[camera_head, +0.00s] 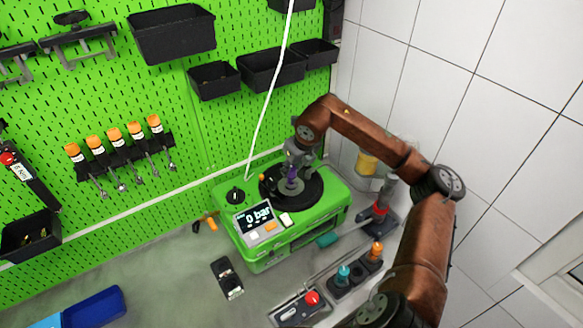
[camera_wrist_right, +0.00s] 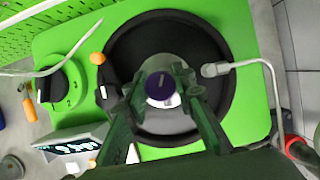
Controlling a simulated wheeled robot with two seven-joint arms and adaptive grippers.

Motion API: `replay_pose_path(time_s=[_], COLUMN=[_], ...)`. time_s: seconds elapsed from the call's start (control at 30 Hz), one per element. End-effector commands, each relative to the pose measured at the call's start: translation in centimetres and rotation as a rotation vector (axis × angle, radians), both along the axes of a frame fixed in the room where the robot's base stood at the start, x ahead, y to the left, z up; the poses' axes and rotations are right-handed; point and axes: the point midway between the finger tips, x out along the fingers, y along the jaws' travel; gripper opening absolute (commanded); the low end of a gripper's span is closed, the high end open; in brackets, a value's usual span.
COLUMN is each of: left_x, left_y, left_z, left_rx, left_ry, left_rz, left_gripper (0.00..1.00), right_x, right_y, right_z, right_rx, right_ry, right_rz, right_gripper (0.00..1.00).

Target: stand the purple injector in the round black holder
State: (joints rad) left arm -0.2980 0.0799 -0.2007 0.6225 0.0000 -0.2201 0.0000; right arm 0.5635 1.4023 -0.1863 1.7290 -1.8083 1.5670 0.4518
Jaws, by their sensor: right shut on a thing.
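The purple injector (camera_head: 292,180) is between the fingers of my right gripper (camera_head: 292,166), upright or nearly so, over the green test machine. In the right wrist view its round purple top (camera_wrist_right: 161,84) shows between the two fingertips of the gripper (camera_wrist_right: 158,88), which is shut on it. The round black holder (camera_head: 312,193) is the wide disc on top of the machine; it also fills the middle of the right wrist view (camera_wrist_right: 212,50), with a grey centre under the injector. The injector's lower end is hidden, so I cannot tell whether it is seated. My left gripper is not in view.
The green machine (camera_head: 262,256) has a "0 bar" display and a black knob (camera_head: 235,196). A thin metal arm (camera_wrist_right: 235,67) reaches over the disc's edge. Teal (camera_head: 343,272) and orange (camera_head: 375,252) injectors stand to the front right. A white wall is close on the right.

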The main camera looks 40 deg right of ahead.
Motion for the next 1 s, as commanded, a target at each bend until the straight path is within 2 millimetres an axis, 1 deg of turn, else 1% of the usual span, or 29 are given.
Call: replay_pose_path(time_s=[0.2, 0.4, 0.43, 0.6, 0.7, 1.0], left_x=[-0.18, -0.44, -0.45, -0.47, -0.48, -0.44], left_y=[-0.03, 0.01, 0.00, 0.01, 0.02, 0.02], left_z=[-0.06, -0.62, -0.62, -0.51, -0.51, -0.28], left_rx=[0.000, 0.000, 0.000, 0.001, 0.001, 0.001], left_ry=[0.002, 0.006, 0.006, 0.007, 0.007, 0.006], left_rz=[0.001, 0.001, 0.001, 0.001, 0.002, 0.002], left_gripper=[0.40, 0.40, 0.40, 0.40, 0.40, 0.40], right_x=[0.05, 0.04, 0.01, 0.00, 0.00, 0.01], right_y=[0.00, -0.02, -0.01, 0.00, 0.00, 0.02], right_z=[0.09, -0.55, -0.62, -0.48, -0.48, -0.22], right_rx=[0.000, -0.001, -0.001, -0.001, -0.001, 0.000], right_ry=[-0.003, -0.003, -0.001, -0.001, -0.001, -0.002], right_rz=[0.000, 0.000, 0.000, 0.000, 0.000, 0.000], right_gripper=[0.00, 0.00, 0.24, 0.36, 0.41, 0.41])
